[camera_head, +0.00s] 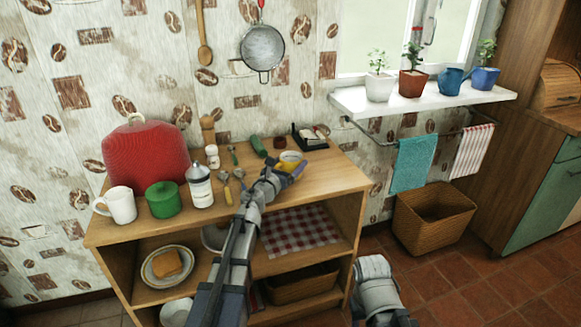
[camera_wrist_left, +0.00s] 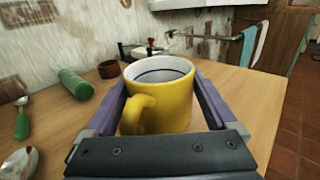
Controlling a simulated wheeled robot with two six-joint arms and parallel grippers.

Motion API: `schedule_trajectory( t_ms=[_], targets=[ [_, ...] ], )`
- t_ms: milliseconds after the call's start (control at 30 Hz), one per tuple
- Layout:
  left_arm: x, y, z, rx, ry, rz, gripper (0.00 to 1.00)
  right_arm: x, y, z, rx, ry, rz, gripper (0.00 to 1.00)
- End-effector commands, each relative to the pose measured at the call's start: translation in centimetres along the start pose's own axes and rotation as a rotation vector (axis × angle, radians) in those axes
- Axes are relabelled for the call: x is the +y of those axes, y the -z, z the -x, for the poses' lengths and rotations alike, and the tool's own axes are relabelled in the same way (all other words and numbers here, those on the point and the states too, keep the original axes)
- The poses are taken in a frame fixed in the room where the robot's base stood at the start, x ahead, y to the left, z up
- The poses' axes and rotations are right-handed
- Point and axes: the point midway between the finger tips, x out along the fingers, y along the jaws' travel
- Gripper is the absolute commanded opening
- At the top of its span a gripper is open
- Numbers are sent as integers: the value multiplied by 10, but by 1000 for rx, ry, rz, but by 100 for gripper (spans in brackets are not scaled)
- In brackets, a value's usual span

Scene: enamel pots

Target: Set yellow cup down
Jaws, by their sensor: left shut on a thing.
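The yellow cup (camera_wrist_left: 160,102) has a white inside with a dark ring and stands upright between the fingers of my left gripper (camera_wrist_left: 165,108). The fingers are shut on it from both sides, and its handle points back toward the wrist. In the head view the cup (camera_head: 291,157) is at the right part of the wooden shelf top (camera_head: 325,180), with my left gripper (camera_head: 286,168) over its near side. The cup's base is hidden, so I cannot tell whether it touches the wood. My right gripper is not in view.
Behind the cup are a green cylinder (camera_wrist_left: 74,84), a small brown pot (camera_wrist_left: 109,69) and a dark rack (camera_head: 310,137). Spoons (camera_head: 225,185) lie to the left, near a white bottle (camera_head: 200,187), green pot (camera_head: 163,200), white mug (camera_head: 119,205) and red cover (camera_head: 145,155). Wood right of the cup is clear.

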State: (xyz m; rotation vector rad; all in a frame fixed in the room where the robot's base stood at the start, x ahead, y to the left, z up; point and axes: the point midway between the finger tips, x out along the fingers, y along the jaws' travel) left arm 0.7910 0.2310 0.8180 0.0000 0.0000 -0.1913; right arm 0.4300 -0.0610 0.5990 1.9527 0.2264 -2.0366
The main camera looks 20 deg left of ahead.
Motion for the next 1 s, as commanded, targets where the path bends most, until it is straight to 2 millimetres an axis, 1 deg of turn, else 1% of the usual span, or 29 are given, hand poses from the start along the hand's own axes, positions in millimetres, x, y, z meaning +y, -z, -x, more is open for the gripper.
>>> schedule_trajectory(
  t_ms=[100,233,267,300,333,533,633,667,767,1000],
  targets=[
    [0,0,0,0,0,0,18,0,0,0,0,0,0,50],
    [0,4,0,0,0,0,18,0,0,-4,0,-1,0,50],
    [0,2,0,0,0,0,94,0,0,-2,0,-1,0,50],
    [0,2,0,0,0,0,98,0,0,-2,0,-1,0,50],
    [0,2,0,0,0,0,100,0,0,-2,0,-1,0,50],
    [0,2,0,0,0,0,100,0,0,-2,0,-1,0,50],
    [0,-3,0,0,0,0,100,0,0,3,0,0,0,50],
    [0,-2,3,0,0,0,100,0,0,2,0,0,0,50],
    [-1,-1,21,0,-1,0,100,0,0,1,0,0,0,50],
    [-2,-1,73,0,-2,0,100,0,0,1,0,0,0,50]
  ],
)
